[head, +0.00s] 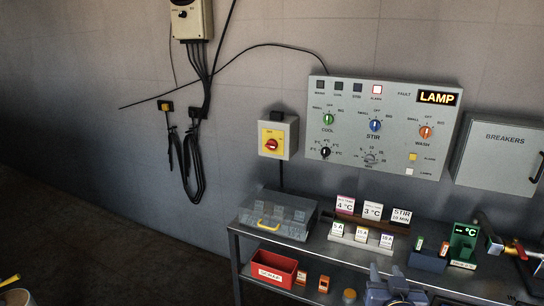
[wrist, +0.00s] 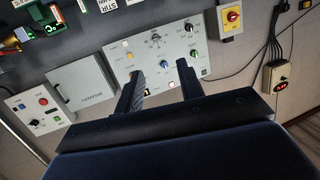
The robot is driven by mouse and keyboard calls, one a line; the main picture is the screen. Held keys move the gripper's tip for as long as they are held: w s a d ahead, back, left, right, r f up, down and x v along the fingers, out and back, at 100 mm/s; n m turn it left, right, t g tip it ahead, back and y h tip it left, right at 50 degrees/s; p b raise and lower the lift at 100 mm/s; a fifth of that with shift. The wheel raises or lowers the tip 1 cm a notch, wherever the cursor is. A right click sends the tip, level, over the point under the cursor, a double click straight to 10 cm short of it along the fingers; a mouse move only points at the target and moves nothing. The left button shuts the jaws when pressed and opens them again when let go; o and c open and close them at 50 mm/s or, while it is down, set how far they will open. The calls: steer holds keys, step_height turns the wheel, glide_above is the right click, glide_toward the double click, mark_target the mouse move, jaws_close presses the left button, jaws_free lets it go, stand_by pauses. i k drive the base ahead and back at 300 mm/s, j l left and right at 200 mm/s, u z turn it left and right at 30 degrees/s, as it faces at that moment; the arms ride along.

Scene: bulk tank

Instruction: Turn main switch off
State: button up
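The main switch (head: 272,145) is a red rotary knob on a yellow plate, on a small grey box on the wall left of the control panel. Its knob looks roughly horizontal, but its marks are too small to read. It also shows in the wrist view (wrist: 232,16), upside down, near the top right. My gripper (wrist: 159,70) is open and empty, with its two fingers apart in front of the control panel. The switch lies beyond the fingers, up and to the right in that view, and nothing touches it.
The control panel (head: 382,130) with knobs and a lit LAMP sign is right of the switch. A breaker cabinet (head: 497,152) is further right. Below stands a bench (head: 325,245) with a clear case (head: 277,215) and cards. Black cables (head: 192,165) hang at left. Wall around the switch is mostly bare.

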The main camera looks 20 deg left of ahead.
mark_target(271, 144)
steer(key=i+j+z, duration=0.1)
steer(key=j, duration=0.4)
steer(key=i+j, duration=0.25)
steer(key=j, duration=0.2)
steer(key=i+j+z, duration=0.15)
steer(key=j, duration=0.35)
steer(key=i+j, duration=0.15)
steer(key=j, duration=0.35)
steer(key=i+j+z, duration=0.15)
steer(key=j, duration=0.9)
steer(key=i+j+z, duration=0.15)
steer(key=j, duration=0.35)
